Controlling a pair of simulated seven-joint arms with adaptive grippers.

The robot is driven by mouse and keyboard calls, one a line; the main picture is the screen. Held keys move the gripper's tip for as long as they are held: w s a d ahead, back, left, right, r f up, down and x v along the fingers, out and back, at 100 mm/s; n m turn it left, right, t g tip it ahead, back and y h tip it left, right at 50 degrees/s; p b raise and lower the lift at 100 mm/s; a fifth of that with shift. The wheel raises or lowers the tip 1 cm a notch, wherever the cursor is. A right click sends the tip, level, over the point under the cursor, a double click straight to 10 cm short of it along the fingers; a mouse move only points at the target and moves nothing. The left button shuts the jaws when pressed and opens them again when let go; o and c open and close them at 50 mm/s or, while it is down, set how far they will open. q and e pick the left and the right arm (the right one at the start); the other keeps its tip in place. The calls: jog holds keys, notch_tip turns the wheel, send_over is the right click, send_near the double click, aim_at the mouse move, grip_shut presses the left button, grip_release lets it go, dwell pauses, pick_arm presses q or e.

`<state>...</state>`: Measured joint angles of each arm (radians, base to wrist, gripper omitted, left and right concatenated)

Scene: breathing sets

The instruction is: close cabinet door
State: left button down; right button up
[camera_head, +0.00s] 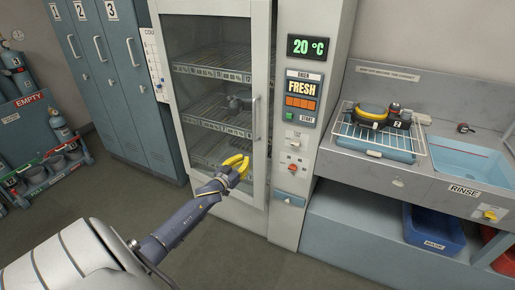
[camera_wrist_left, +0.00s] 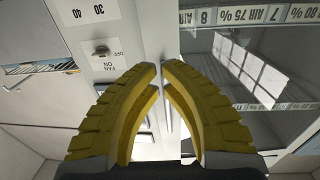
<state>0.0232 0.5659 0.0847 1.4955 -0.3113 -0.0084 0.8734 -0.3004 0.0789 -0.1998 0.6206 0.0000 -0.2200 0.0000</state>
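The tall light-grey cabinet has a glass door (camera_head: 262,60) with a pale frame and a vertical bar handle (camera_head: 255,118) near its right edge. The door looks close to flush with the control panel beside it; I cannot tell whether it is fully shut. My left gripper (camera_head: 241,163), with yellow fingers, is in front of the lower part of the door, below and left of the handle. In the left wrist view its curved fingertips (camera_wrist_left: 160,68) stand slightly apart, with pale frame visible between them. They hold nothing I can see. My right gripper is not in view.
A control panel (camera_head: 302,95) with a display and knobs stands right of the door. Further right are a wire rack (camera_head: 380,132) with a yellow-black device and a blue sink (camera_head: 468,160). Blue lockers (camera_head: 112,70) stand left. The floor (camera_head: 105,195) in front is clear.

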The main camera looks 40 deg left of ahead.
aim_at(259, 145)
pick_arm(q)
jog(key=w, duration=0.4)
jog(key=w+a, duration=0.1)
jog(key=w, duration=0.6)
jog(key=shift+w+a, duration=0.2)
jog(key=shift+w, duration=0.1)
